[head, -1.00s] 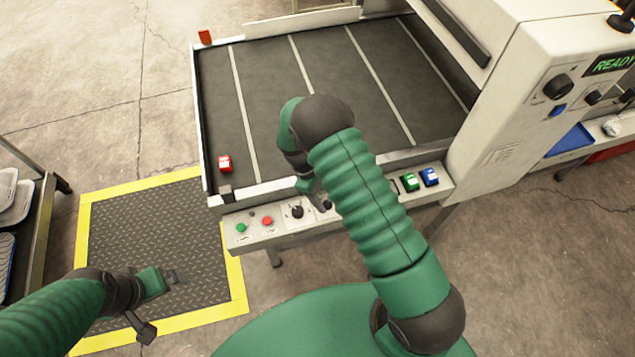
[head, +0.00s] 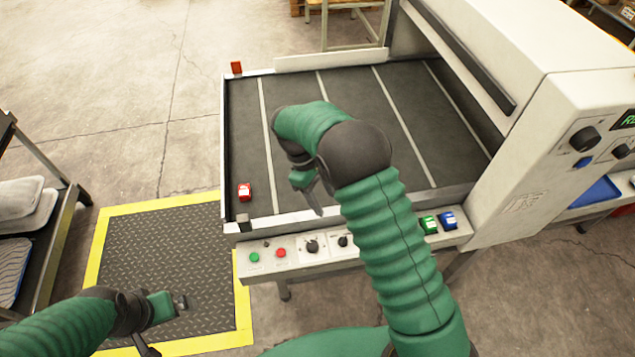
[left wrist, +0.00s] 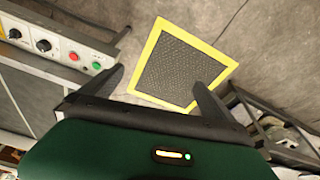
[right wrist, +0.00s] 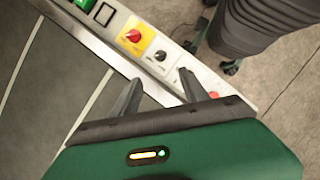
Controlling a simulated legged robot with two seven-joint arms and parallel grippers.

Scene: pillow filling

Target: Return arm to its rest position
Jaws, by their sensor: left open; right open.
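My right arm reaches over the front edge of the machine's dark conveyor bed. My right gripper (head: 312,196) points down just above the control panel (head: 300,247). In the right wrist view the right gripper (right wrist: 147,92) is open and empty, its fingers apart over the bed's front rail and panel. My left gripper (head: 165,325) is low at the left, over the floor mat. In the left wrist view the left gripper (left wrist: 157,85) is open with nothing between its fingers.
The yellow-edged mat (head: 165,260) lies on the floor. A rack with grey pads (head: 22,215) stands at the left. The white machine housing (head: 555,120) rises at the right.

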